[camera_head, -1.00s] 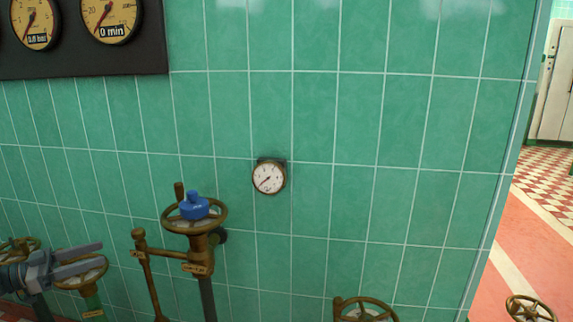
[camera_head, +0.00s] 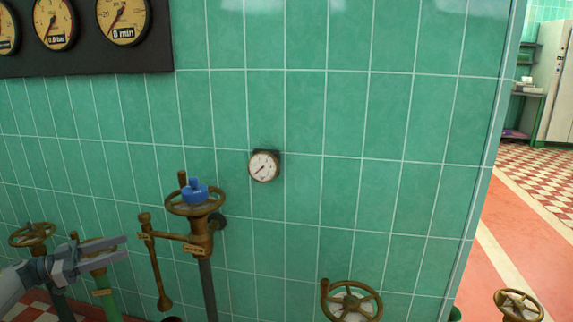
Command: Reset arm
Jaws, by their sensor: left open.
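My left gripper (camera_head: 118,251) is at the lower left in the head view, its two grey fingers spread and pointing right. Nothing shows between the fingers. It is in front of a brass valve wheel on a green pipe (camera_head: 105,296) and partly hides that wheel. The fingertips are apart from the brass lever (camera_head: 156,262) to their right. My right gripper is not in view.
A brass valve wheel (camera_head: 211,203) with a blue knob (camera_head: 195,191) stands at centre left. More valve wheels are at the far left (camera_head: 31,233), bottom centre (camera_head: 351,302) and lower right (camera_head: 518,306). A small gauge (camera_head: 264,166) is on the green tiled wall (camera_head: 330,120). Open floor (camera_head: 510,240) lies right.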

